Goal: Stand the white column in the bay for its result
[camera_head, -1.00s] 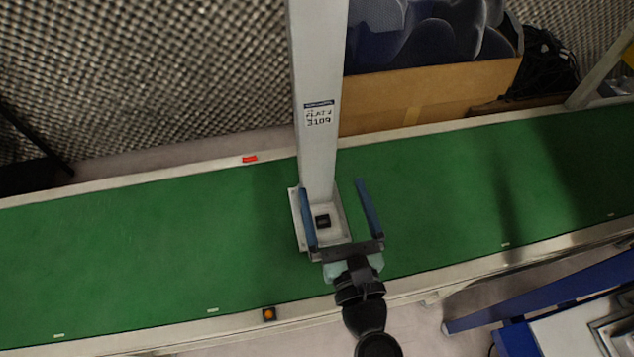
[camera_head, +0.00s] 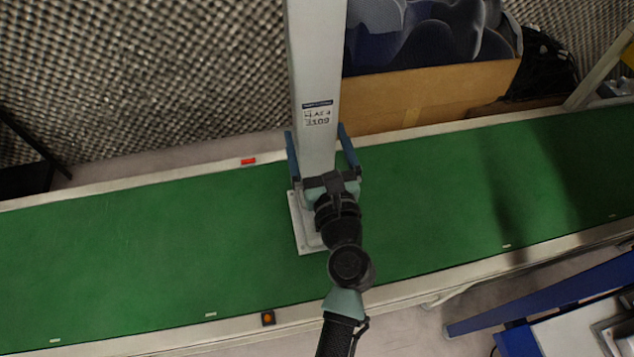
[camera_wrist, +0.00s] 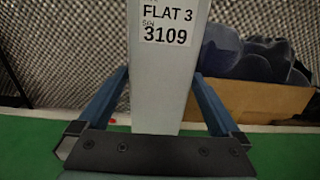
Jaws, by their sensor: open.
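The white column (camera_head: 315,80) stands upright on its square base plate (camera_head: 304,232) on the green belt. Its label (camera_head: 317,114) reads "FLAT 3" and "3109" in the wrist view (camera_wrist: 168,24). My gripper (camera_head: 319,137) is open, with one blue finger on each side of the column's lower part. In the wrist view the fingers (camera_wrist: 163,85) flank the column (camera_wrist: 158,85), with gaps showing on both sides low down. My wrist hides much of the base plate. I cannot make out a marked bay.
The green conveyor belt (camera_head: 140,255) is clear to the left and right. A cardboard box (camera_head: 430,95) with dark foam (camera_head: 430,35) stands behind it. A red marker (camera_head: 248,161) and an orange button (camera_head: 268,318) sit on its edges. A blue frame (camera_head: 540,290) is at lower right.

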